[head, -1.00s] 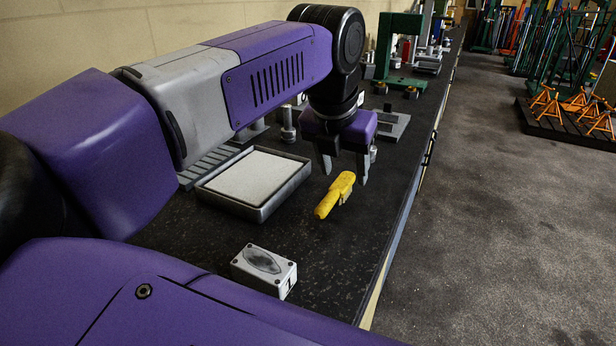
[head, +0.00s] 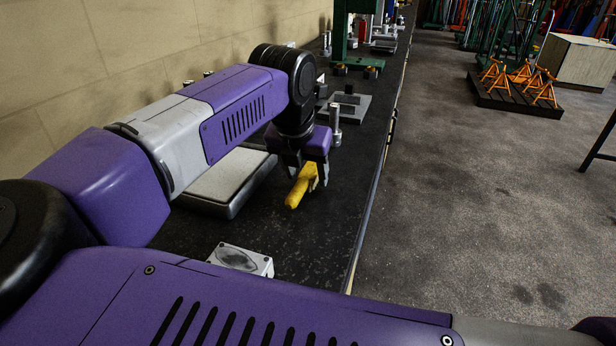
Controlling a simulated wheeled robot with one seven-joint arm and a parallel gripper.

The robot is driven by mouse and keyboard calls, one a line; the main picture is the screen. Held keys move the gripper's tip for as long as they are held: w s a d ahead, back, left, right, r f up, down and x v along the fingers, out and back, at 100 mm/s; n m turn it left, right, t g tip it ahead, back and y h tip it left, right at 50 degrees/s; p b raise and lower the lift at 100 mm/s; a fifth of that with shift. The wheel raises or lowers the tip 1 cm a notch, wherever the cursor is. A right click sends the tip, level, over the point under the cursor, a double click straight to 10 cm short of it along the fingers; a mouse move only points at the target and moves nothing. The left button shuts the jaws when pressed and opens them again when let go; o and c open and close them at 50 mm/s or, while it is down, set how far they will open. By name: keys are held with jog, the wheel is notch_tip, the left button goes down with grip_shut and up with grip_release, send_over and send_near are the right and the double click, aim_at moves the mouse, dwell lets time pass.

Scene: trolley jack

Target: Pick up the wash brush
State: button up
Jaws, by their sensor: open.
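A yellow handled object, apparently the wash brush (head: 299,190), lies on the dark bench top in the head view. Its near end points toward me and slightly left; no bristles can be made out. My gripper (head: 307,172) points down over the brush's far part. Its fingers are apart, one on each side of the brush as seen from here. I cannot tell whether either finger touches it. The far end of the brush is partly hidden by the gripper.
A grey tray with a pale inside (head: 222,180) stands just left of the brush. A grey box (head: 241,260) is nearer to me. A metal cylinder (head: 335,125) and a flat grey plate (head: 345,107) stand behind the gripper. The bench edge is at right.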

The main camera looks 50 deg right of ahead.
aim_at(306, 175)
jog(key=shift+c, duration=0.2)
grip_shut()
jog(key=shift+r, duration=0.15)
notch_tip(306, 175, up, 20)
dwell(0.6)
